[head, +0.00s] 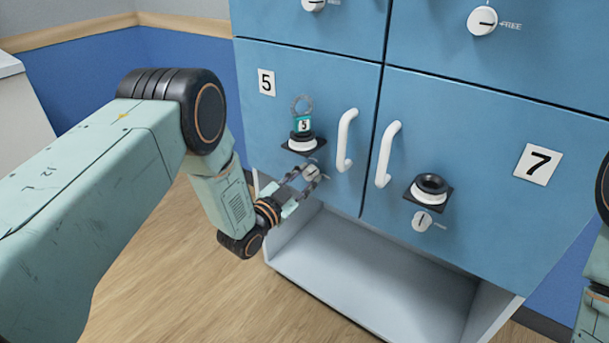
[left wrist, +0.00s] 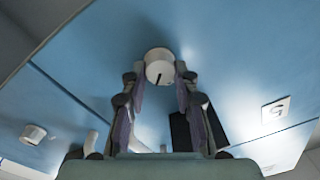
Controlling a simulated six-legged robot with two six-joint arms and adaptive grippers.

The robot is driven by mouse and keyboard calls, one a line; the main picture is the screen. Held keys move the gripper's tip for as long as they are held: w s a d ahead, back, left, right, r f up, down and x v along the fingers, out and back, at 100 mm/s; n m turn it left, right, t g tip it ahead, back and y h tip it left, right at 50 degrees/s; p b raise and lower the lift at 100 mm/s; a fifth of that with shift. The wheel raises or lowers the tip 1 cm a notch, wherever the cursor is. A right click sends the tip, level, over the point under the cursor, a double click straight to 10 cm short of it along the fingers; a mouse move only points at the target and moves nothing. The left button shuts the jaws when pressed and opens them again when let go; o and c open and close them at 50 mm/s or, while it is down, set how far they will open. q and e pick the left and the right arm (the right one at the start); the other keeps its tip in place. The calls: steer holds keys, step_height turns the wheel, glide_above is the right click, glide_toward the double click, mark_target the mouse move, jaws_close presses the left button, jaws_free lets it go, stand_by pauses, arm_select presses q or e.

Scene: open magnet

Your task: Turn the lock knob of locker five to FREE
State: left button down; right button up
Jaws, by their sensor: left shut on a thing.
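Locker five is a blue door (head: 335,90) with a "5" plate (head: 266,82) at its upper left. Its white round lock knob (head: 311,172) sits low on the door, below the lock socket. My left gripper (head: 313,176) is shut on this knob. In the left wrist view the knob (left wrist: 159,66) is between the fingertips, and a dark pointer line slants across its face. The fingers partly cover the knob in the head view, and I cannot read its label. My right gripper is out of view.
A teal tag marked 5 with a ring (head: 303,125) stands in the black-and-white socket above the knob. White handles (head: 346,140) (head: 387,154) stick out nearby. Locker seven has its own knob (head: 422,221). An open grey shelf (head: 375,265) lies below.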

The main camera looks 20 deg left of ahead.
arm_select(q)
steer(key=m+p, duration=0.1)
steer(key=m, duration=0.3)
steer(key=shift+m, duration=0.3)
steer(key=shift+f+m+h+p, duration=0.1)
steer(key=shift+m+h+p, duration=0.3)
steer(key=shift+m, duration=1.7)
steer(key=c, duration=1)
jaws_free()
steer(key=v, duration=1.2)
steer(key=shift+s, duration=0.1)
